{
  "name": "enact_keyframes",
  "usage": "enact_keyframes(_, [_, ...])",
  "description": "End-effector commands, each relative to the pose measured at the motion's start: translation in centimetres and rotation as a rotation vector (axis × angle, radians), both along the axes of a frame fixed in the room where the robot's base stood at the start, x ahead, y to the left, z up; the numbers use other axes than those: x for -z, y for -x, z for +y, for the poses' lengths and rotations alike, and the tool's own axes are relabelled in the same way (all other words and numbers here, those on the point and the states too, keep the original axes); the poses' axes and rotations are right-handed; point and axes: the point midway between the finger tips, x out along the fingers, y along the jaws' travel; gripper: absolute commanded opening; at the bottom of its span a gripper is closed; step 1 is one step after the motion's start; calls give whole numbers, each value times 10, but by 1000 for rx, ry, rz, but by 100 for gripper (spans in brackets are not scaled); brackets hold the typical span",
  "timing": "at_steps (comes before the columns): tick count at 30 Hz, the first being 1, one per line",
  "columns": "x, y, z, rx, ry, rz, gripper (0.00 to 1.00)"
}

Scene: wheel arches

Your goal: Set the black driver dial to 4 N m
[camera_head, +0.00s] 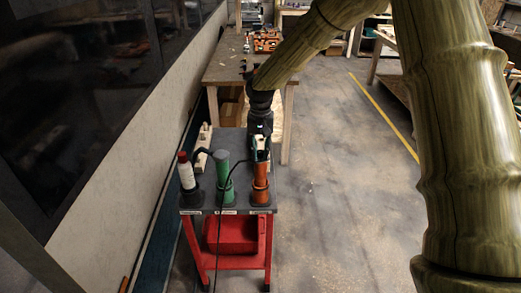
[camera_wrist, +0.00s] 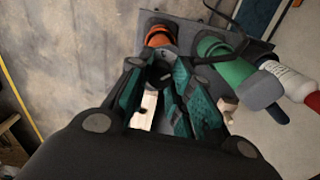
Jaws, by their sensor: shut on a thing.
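My gripper (camera_head: 260,152) is over the top of the orange-bodied driver (camera_head: 260,183), at the right of the row on the trolley. In the wrist view the green-padded fingers (camera_wrist: 162,85) close around a dark, round dial-like top (camera_wrist: 160,72), with the orange body (camera_wrist: 160,36) beyond it. No other driver in view looks mainly black. The green driver (camera_head: 222,178) stands in the middle and the white driver with a red cap (camera_head: 186,172) at the left. Dial numbers and any pointer cannot be read.
The dark trolley top (camera_head: 242,208) has small white labels along its front edge. A red bin (camera_head: 232,236) sits below. A black cable loops beside the green driver. A wooden bench (camera_head: 222,68) stands behind, a wall is on the left, and open floor (camera_head: 335,210) is on the right.

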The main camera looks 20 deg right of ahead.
Motion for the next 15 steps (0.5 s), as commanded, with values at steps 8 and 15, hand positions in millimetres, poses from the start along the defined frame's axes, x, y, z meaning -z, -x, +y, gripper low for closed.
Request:
enact_keyframes(8, [-1,0,0,-29,0,0,0])
enact_keyframes(15, [-2,-1,0,-153,0,-1,0])
